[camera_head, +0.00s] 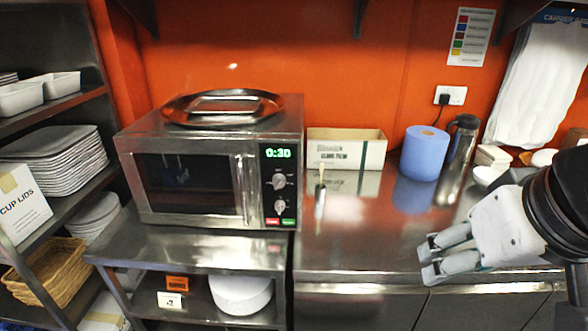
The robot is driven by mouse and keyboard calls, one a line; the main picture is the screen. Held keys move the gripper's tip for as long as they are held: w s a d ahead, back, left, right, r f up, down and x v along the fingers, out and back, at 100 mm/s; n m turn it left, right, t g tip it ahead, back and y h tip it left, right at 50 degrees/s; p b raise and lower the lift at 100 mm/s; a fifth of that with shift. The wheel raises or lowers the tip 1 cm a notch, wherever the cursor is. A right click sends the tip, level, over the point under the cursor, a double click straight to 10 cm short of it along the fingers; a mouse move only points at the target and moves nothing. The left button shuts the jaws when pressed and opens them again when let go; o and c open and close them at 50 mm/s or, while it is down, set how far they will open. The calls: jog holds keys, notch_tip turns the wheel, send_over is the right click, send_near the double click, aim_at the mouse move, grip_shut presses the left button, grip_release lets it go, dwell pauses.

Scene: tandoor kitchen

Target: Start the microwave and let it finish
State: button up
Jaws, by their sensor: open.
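The steel microwave (220,165) stands on a metal shelf unit at centre left, its door shut with a vertical handle (242,187). Its green display (278,153) reads 0:30. Below it are two round dials (279,181), then a red button (272,221) and a green button (288,222) at the panel's bottom. The dark window shows no clear contents. My gripper (428,261) is at the lower right, over the front of the steel counter, well to the right of the microwave. It is open and holds nothing visible.
A round metal tray (222,118) lies on the microwave. On the counter (350,240) are a cling film box (346,152), an upright brush-like tool (320,190), a blue paper roll (425,155) and a steel flask (460,145). The counter's front is clear between microwave and gripper.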

grip_shut()
dwell(1.2)
